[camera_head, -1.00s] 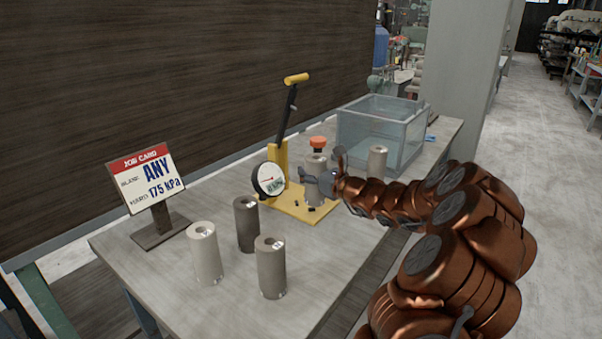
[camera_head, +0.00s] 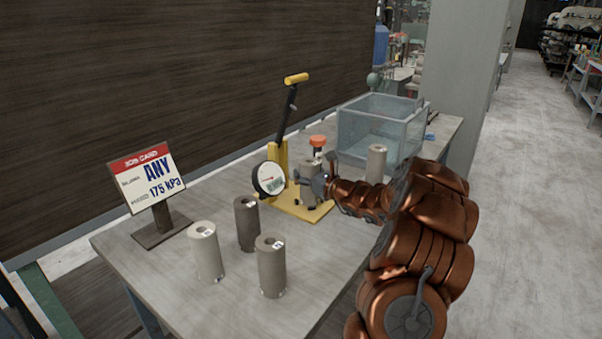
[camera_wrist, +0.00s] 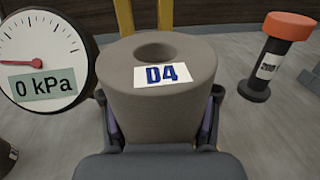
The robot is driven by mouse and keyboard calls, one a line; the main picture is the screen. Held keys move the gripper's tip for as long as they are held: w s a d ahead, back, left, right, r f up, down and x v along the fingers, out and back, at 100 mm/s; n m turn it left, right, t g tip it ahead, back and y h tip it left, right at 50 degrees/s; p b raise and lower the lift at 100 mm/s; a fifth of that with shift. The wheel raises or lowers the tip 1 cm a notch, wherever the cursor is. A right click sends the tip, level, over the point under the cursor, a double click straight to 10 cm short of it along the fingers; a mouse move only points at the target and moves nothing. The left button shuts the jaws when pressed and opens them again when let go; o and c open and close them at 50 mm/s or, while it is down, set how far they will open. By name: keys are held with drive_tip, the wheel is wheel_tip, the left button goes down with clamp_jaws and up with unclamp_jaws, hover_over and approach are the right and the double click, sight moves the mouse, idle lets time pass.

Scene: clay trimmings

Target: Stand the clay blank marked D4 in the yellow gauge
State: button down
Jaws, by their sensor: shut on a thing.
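The clay blank marked D4 (camera_wrist: 160,95) is a grey-brown cylinder with a hole in its top, and its D4 label faces up in the wrist view. My gripper (camera_wrist: 161,125) is shut on it, one finger on each side. In the head view my gripper (camera_head: 318,186) is at the yellow gauge (camera_head: 279,165), with the blank (camera_head: 310,168) upright over the yellow base. Whether the blank's bottom touches the base is hidden by my gripper. The gauge has a raised black lever with a yellow handle, and its dial (camera_wrist: 42,58) reads 0 kPa.
Several other clay blanks stand on the table: a pale one (camera_head: 206,255), two brown ones (camera_head: 247,225) (camera_head: 272,268) and one at right (camera_head: 376,163). A job card (camera_head: 148,180) reads ANY, 175 kPa. An orange-topped black post (camera_wrist: 268,65) stands near the gauge. A clear tank (camera_head: 380,130) is behind.

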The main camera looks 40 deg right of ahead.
drive_tip(key=shift+f, duration=0.1)
drive_tip(key=shift+c, duration=1.4)
unclamp_jaws()
drive_tip(key=s+d+b, duration=0.1)
drive_tip(key=s+d, duration=0.1)
drive_tip(key=s, duration=0.9)
drive_tip(key=shift+s+d, duration=0.2)
drive_tip(key=shift+s, duration=0.2)
